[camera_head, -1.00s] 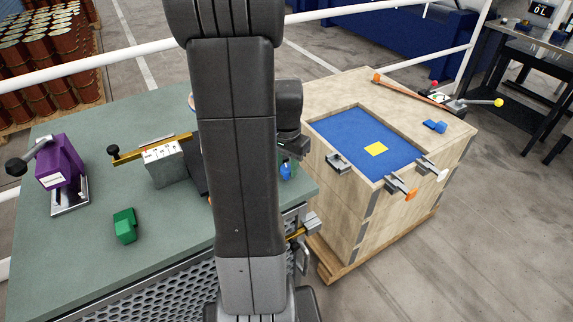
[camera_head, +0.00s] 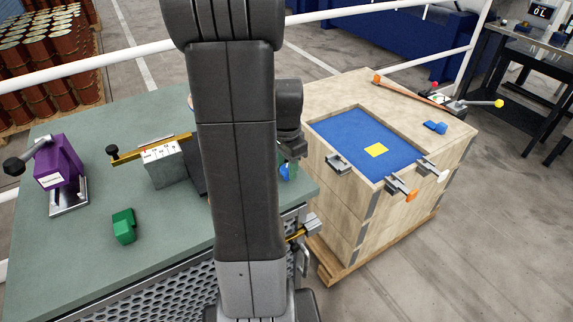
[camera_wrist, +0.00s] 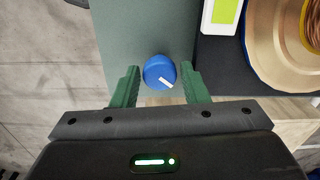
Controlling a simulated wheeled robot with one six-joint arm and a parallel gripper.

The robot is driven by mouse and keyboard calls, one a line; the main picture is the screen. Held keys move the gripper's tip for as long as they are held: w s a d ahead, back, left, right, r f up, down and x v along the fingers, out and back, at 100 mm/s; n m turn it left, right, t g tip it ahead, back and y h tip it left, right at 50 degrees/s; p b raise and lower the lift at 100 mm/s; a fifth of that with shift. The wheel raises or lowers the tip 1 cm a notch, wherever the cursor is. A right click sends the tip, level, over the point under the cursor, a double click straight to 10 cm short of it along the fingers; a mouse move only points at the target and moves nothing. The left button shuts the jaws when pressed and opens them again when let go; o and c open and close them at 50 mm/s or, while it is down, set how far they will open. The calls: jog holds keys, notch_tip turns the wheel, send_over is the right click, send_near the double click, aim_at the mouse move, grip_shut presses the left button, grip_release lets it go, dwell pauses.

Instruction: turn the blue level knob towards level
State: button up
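The blue level knob (camera_wrist: 157,69) shows in the wrist view on the grey-green bench top, with a white pointer mark towards its lower right. My gripper (camera_wrist: 159,74) is open, its two green fingers standing left and right of the knob. A narrow gap seems to show on each side; I cannot tell how far down the fingers reach. In the head view the knob (camera_head: 285,172) shows near the bench's right edge, just below my wrist; my arm hides much around it.
A copper-wound spool (camera_wrist: 290,35) and a white box with a yellow-green face (camera_wrist: 225,12) lie near the knob. The bench (camera_head: 75,260) holds a purple device (camera_head: 60,165) and green block (camera_head: 123,227). A wooden crate (camera_head: 335,225) stands close on the right.

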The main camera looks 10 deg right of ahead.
aim_at(287, 168)
notch_tip(287, 168, up, 14)
jog(key=shift+b, duration=0.3)
jog(key=shift+f, duration=0.2)
dwell(0.3)
notch_tip(287, 168, down, 14)
jog(key=shift+r+p, duration=0.1)
jog(key=shift+p, duration=0.25)
jog(key=shift+r, duration=0.1)
dwell(0.4)
